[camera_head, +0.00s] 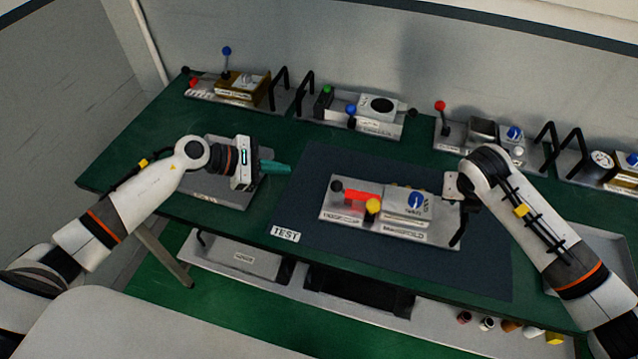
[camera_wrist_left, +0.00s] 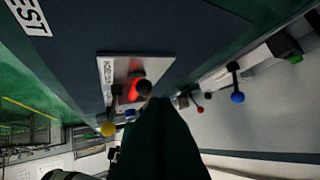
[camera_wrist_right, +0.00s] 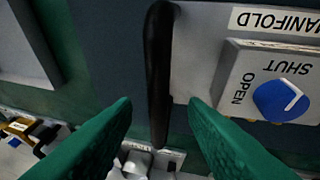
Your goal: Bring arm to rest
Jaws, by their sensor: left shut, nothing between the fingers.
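My left gripper (camera_head: 275,167) has its green fingers together with nothing between them, above the table left of the dark test mat. Its closed fingers also show in the left wrist view (camera_wrist_left: 158,125). My right gripper (camera_wrist_right: 160,108) is open, with one green finger on each side of a black bar handle (camera_wrist_right: 158,70). Gaps show between handle and fingers. The handle belongs to the manifold plate (camera_head: 385,232), which lies on the test mat (camera_head: 300,215). The plate carries a red part, a yellow knob and a blue dial (camera_wrist_right: 282,100). The right fingertips are hidden in the head view.
Several plates with levers and handles stand along the table's back edge, including one with a blue-topped lever (camera_head: 227,52). A grey plate (camera_head: 215,190) lies under my left gripper. A shelf (camera_head: 240,262) runs below the table front. The mat's left part is clear.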

